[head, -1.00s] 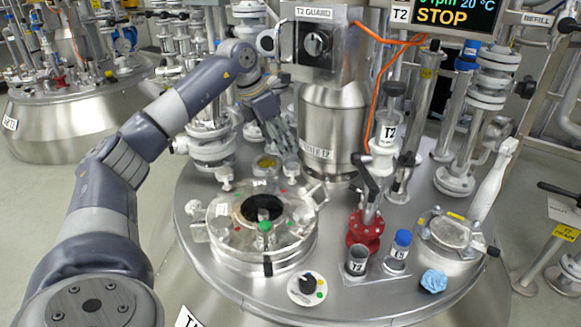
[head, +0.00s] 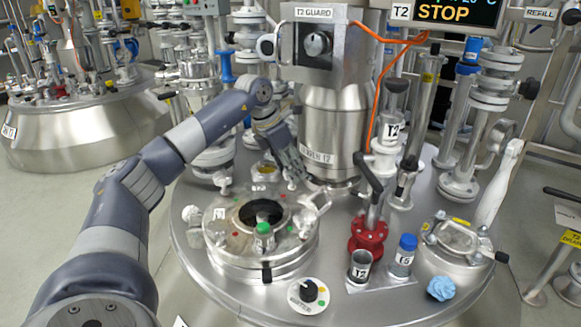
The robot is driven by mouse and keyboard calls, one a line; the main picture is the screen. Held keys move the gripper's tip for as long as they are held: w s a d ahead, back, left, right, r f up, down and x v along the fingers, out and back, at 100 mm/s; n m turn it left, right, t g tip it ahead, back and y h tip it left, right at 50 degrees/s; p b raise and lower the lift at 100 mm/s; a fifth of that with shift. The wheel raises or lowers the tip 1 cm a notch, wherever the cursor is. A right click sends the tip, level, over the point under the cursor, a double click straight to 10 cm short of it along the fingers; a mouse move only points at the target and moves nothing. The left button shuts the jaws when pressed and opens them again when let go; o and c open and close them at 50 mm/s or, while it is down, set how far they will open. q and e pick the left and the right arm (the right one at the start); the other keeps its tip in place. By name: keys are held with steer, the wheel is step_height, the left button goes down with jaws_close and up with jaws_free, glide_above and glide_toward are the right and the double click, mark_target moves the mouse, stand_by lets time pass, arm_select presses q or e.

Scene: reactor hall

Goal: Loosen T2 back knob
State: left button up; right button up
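The T2 vessel's round manhole (head: 262,262) stands on the steel lid, its dark opening uncovered in the middle. Pale knobs sit around its rim: one at the back left (head: 222,181) and one at the left (head: 191,214). No label shows which knob is the back one. My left gripper (head: 294,178) reaches in behind the manhole, pointing down toward its back right rim. Its fingers look close together, but their gap and any contact with a knob are hidden. My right gripper is not in view.
The T2 guard housing (head: 318,42) and steel column (head: 333,125) rise behind the manhole.

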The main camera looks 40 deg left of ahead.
arm_select(q)
steer(key=c, duration=0.4)
steer(key=shift+o, duration=0.2)
